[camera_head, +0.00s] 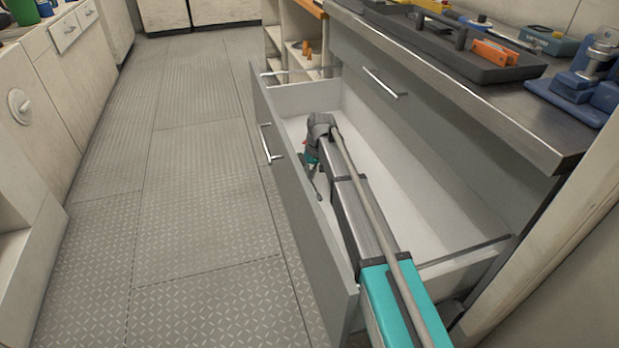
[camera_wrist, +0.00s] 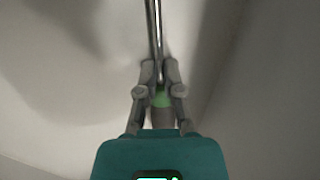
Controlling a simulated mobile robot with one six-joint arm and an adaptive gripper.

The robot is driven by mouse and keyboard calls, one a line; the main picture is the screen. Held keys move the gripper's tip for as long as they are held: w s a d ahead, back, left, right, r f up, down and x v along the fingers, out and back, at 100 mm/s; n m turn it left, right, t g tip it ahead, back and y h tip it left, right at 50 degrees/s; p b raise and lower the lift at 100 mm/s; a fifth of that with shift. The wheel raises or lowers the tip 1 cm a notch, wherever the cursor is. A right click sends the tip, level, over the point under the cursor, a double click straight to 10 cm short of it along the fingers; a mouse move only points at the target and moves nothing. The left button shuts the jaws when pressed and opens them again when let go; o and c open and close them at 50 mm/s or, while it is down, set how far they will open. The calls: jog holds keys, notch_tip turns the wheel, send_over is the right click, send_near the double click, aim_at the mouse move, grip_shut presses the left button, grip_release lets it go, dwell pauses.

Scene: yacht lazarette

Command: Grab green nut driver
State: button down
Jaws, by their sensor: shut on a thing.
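In the wrist view my gripper (camera_wrist: 160,72) is shut on the green nut driver (camera_wrist: 161,98). Its green part shows between and below the fingers, and its thin metal shaft runs up to the top of the picture. White drawer surface lies behind it. In the head view my gripper (camera_head: 316,190) is down inside the open drawer (camera_head: 420,190), near the drawer's front panel. My own arm covers much of the drawer there, and I cannot make out the nut driver. Whether it touches the drawer floor is unclear.
The drawer front (camera_head: 290,180) with its handle (camera_head: 270,143) stands close left of my arm. The counter (camera_head: 480,95) overhangs to the right, bearing a dark tray (camera_head: 470,62) and a blue vise (camera_head: 590,80). The floor (camera_head: 190,180) on the left is clear.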

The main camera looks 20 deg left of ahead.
jog(key=shift+r, duration=0.15)
dwell(0.3)
notch_tip(320, 180, up, 3)
jog(key=p, duration=0.3)
jog(key=s+d+r+p, duration=0.6)
jog(key=s+r+p, duration=0.3)
jog(key=s, duration=0.3)
jog(key=shift+s+d+r+p, duration=0.2)
jog(key=shift+d+r+p, duration=0.15)
jog(key=shift+p, duration=0.15)
jog(key=shift+r, duration=0.1)
